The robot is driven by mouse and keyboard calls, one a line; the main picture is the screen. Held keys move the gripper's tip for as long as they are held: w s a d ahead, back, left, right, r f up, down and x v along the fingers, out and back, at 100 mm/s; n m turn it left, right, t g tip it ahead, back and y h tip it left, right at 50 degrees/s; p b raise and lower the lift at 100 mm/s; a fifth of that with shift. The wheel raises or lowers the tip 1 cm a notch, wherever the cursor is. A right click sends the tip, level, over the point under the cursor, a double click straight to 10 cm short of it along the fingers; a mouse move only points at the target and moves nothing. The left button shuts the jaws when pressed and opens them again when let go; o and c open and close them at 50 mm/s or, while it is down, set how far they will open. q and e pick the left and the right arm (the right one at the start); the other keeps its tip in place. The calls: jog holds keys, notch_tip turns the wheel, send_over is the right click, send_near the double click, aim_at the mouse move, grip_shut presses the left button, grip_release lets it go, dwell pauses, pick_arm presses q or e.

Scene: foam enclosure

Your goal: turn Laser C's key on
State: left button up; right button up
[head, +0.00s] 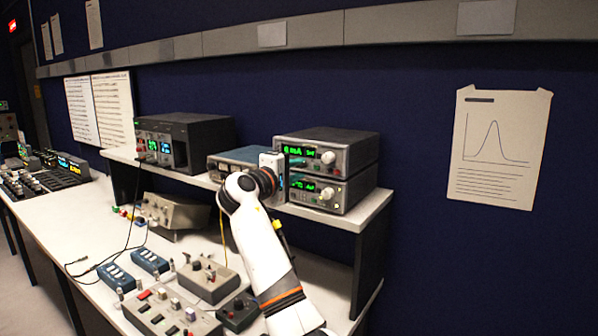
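My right arm reaches up from the bottom. Its gripper (273,166) is at the shelf, in front of the blue-grey box (236,158) and beside the left edge of two stacked grey units. The fingers are hidden or too small to make out, so I cannot tell if they are open or touch anything. The upper unit (326,150) and the lower unit (319,188) have green lit displays and a round knob on the right. No label for Laser C is readable, and I cannot make out its key. My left gripper is not in view.
A black instrument (184,141) with lit displays stands on the shelf (343,216) at the left. Below, the white bench (60,232) holds a beige box (173,214), blue switch boxes, a grey control box (208,279) and cables. A dark blue wall is behind.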

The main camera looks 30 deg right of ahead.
jog(key=b+v, duration=0.2)
jog(key=v, duration=0.8)
jog(key=shift+s+a, duration=0.15)
jog(key=shift+a, duration=0.1)
jog(key=shift+f, duration=0.1)
